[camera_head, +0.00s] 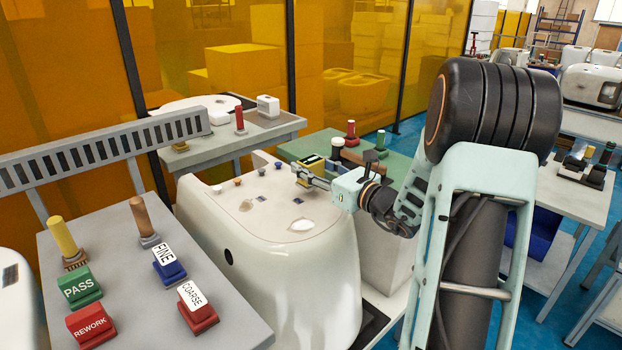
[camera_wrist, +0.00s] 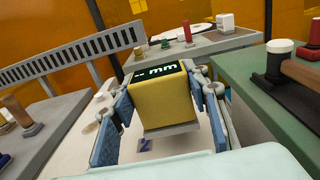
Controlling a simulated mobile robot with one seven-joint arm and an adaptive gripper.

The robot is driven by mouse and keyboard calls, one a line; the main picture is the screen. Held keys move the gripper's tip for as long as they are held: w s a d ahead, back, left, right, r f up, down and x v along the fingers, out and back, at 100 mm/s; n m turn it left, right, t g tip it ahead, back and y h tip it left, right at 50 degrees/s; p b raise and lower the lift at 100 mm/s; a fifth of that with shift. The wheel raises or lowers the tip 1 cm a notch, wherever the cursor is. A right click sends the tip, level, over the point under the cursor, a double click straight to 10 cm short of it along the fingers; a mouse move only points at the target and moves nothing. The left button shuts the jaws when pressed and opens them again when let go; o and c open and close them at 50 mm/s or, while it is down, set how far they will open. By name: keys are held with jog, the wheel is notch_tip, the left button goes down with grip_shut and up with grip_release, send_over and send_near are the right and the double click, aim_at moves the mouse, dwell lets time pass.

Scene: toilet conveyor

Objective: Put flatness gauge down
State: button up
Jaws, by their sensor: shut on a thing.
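The flatness gauge is a yellow box (camera_wrist: 165,105) with a dark display reading "-- mm" and a grey plate at its bottom. My gripper (camera_wrist: 165,115) is shut on it, with one blue-padded finger on each side. In the head view, the gauge (camera_head: 312,163) and my gripper (camera_head: 312,180) are over the far right part of the white toilet body (camera_head: 285,270). The gauge looks about upright. I cannot tell whether its plate touches the ceramic. The underside of the gauge is hidden.
A grey table (camera_head: 130,285) at left holds PASS, REWORK, FINE and COARSE stamps. A grey table (camera_head: 225,140) stands behind. Small knobs (camera_head: 238,182) sit on the toilet top.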

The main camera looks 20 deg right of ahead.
jog(key=shift+f, duration=1.3)
jog(key=shift+f+b, duration=0.25)
jog(key=shift+b, duration=0.1)
jog(key=o, duration=1.4)
jog(key=shift+s, duration=0.1)
jog(key=shift+c, duration=0.2)
jog(key=shift+r, duration=0.15)
jog(key=shift+s+d+r+p, duration=0.1)
jog(key=shift+s+p, duration=0.05)
jog(key=shift+p, duration=0.15)
jog(key=p+v, duration=0.1)
jog(key=v, duration=1)
jog(key=shift+s, duration=0.3)
jog(key=shift+d, duration=0.1)
